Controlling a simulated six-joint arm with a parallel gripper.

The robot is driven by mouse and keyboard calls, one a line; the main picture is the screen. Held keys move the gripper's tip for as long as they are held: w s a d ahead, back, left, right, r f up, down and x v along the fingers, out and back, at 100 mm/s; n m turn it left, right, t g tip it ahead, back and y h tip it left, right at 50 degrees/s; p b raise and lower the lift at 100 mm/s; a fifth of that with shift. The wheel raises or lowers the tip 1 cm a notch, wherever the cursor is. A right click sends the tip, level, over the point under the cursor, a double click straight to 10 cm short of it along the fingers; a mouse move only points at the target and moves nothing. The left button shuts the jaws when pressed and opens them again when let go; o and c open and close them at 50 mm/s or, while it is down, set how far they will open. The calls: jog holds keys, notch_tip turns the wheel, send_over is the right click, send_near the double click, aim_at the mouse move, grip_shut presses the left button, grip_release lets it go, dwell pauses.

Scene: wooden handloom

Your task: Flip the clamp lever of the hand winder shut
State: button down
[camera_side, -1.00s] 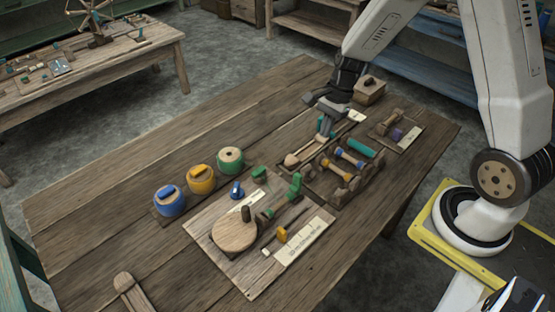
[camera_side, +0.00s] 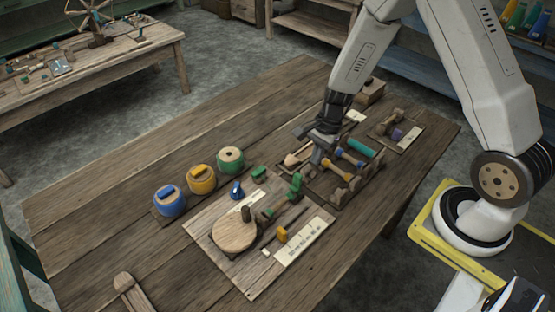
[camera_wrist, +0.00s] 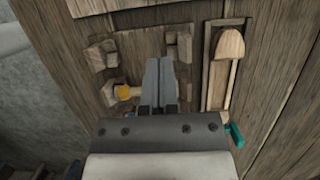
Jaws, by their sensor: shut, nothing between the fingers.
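The hand winder appears to be the board (camera_side: 218,268) with a round wooden disc (camera_side: 233,238) and an upright dark knob, at the front middle of the side view. An upright green piece (camera_side: 297,186) stands at its far right corner, and a small blue piece (camera_side: 236,190) sits by its back edge. I cannot tell which piece is the clamp lever, or its position. My gripper (camera_side: 317,160) is shut and empty, above the bobbin rack and apart from the winder. In the wrist view my gripper's fingers (camera_wrist: 159,72) are together over the rack; the winder is not seen there.
The bobbin rack (camera_side: 334,202) holds yellow- and blue-ended bobbins close beside the winder. A wooden shuttle (camera_wrist: 229,45) lies in a tray beside the rack.

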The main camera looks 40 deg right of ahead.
aim_at(295, 187)
jog(key=shift+a+f, duration=0.25)
jog(key=shift+f, duration=0.4)
jog(key=shift+a+f, duration=0.15)
jog(key=shift+a, duration=0.2)
jog(key=shift+a+r, duration=0.2)
jog(key=shift+a, duration=1.45)
jog(key=shift+a, duration=0.1)
jog(key=shift+a+r, duration=0.15)
jog(key=shift+a, duration=0.7)
jog(key=shift+d, duration=0.2)
jog(key=shift+d+f, duration=0.35)
jog(key=shift+d, duration=0.25)
